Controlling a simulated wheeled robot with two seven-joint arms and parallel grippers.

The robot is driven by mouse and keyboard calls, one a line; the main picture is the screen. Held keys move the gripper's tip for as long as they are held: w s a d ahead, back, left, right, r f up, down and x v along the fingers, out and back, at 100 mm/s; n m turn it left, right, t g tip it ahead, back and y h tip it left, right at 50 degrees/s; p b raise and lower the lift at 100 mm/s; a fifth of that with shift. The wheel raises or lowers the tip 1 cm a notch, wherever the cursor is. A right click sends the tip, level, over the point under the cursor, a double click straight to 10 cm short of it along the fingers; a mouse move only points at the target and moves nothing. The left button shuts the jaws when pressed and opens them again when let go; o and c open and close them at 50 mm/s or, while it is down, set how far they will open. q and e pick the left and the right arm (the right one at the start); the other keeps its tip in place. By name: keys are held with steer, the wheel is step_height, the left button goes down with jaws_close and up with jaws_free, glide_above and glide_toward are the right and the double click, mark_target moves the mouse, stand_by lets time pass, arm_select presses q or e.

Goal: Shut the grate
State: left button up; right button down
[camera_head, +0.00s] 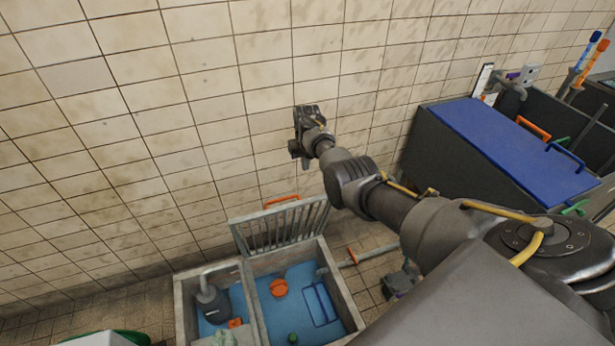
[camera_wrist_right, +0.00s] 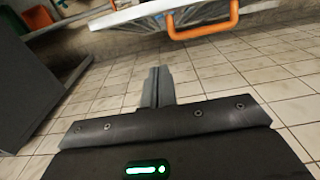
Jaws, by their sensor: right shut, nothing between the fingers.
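The grate (camera_head: 283,226) is a grey barred panel standing raised along the back edge of a pit (camera_head: 335,262), tilted up from the opening. Its orange handle (camera_head: 283,199) is on its upper edge. My right gripper (camera_head: 307,117) is in front of the tiled wall, above the grate and apart from it in the picture. In the right wrist view the shut, empty fingers (camera_wrist_right: 159,75) point toward the grate (camera_wrist_right: 135,14) and its orange handle (camera_wrist_right: 203,27), with a gap between. My left gripper is not in view.
The pit holds blue water (camera_head: 300,291), an orange object (camera_head: 279,287) and a dark pump (camera_head: 212,303) with a pipe. A dark bin with a blue lid (camera_head: 510,140) stands at the right. The tiled wall (camera_head: 150,130) is close behind the grate.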

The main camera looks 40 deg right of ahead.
steer(key=f+b, duration=0.1)
steer(key=f, duration=0.2)
steer(key=s+f+b, duration=0.1)
steer(key=f+b, duration=0.1)
steer(key=f, duration=0.1)
steer(key=s+f+b, duration=0.1)
steer(key=f+b, duration=0.1)
steer(key=f, duration=0.1)
steer(key=shift+s+a+f, duration=0.25)
steer(key=shift+a+f, duration=0.1)
steer(key=shift+s+a+f, duration=0.1)
steer(key=shift+s+f, duration=0.25)
steer(key=shift+f, duration=0.05)
